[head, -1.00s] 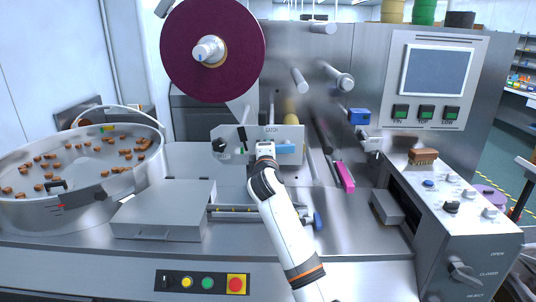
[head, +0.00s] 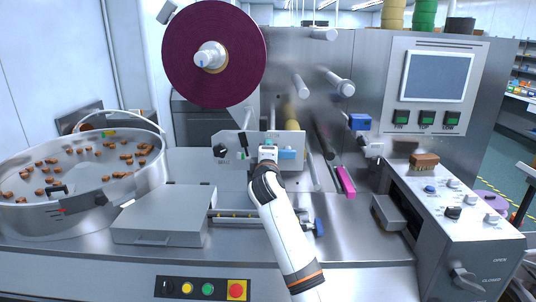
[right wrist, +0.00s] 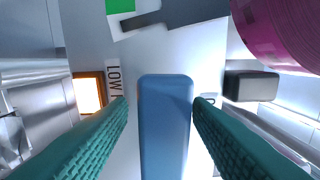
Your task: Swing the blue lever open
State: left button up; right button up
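The blue lever (head: 287,155) is on the grey panel in the middle of the machine, in the head view. In the right wrist view the blue lever (right wrist: 165,135) runs up the middle of the picture. My right gripper (head: 268,147) is at the panel, just left of the visible part of the lever. In the right wrist view the teal fingers of my right gripper (right wrist: 160,103) are apart, one on each side of the lever. A narrow gap shows at the left finger; contact at the right one is unclear. My left gripper is not in view.
A dark red film roll (head: 213,55) hangs above left of the panel, and its edge fills the wrist view's upper right. A black knob (head: 220,151) sits left of my gripper. A pink bar (head: 346,181) and blue block (head: 360,122) are to the right.

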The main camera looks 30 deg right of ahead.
jog(key=b+v, duration=0.2)
jog(key=v, duration=1)
jog(key=shift+b, duration=0.3)
